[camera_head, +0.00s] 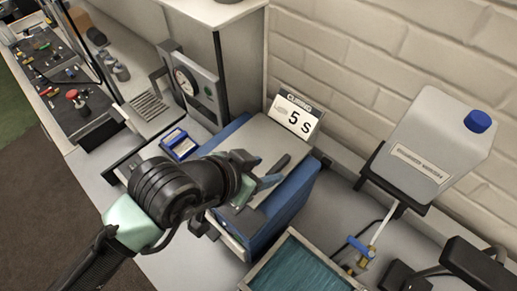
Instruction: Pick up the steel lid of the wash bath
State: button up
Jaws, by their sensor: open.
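The steel lid (258,138) is a flat grey plate with a dark bar handle (277,165). It lies on the blue-walled wash bath (300,192) in the middle of the view. My gripper (266,185) is open and reaches in from the lower left, over the lid and close to the handle. One grey-blue finger shows beside the handle. I cannot tell whether it touches. My wrist hides the left part of the lid and the bath's front left.
An open tray of teal liquid (258,279) stands in front right. A white canister (437,140) hangs at the right over a blue-handled tap (361,247). A gauge cabinet (193,83) stands behind left, and a brick wall closes the back.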

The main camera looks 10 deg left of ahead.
aim_at(278, 165)
jog(key=shift+p+x, duration=0.7)
jog(key=shift+x, duration=0.1)
jog(key=p+x, duration=0.1)
jog(key=x, duration=0.3)
jog(key=shift+w+p, duration=0.15)
jog(key=shift+p, duration=0.25)
grip_shut()
dwell(0.5)
